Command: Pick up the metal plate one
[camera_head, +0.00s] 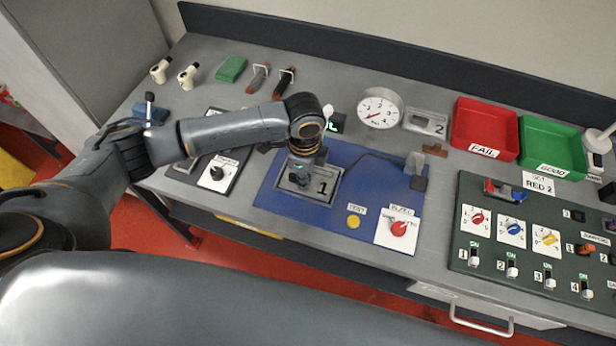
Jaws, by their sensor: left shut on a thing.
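Metal plate one (323,187) is a grey plate marked "1" on the blue mat (268,200), left of its middle. My left gripper (299,180) points down on the plate and is shut on it. The gripper and wrist cover part of the plate, so the contact between fingers and plate is hidden. I cannot tell whether the plate is lifted. A second grey plate marked "2" (426,122) lies at the back, right of the dial gauge. My right gripper is not in view.
A dial gauge (380,107) stands behind the mat. A red FAIL tray (485,128) and a green GOOD tray (553,146) are at the back right. A dark switch panel (490,235) fills the right front. A bleed knob (399,229) is on the mat's right.

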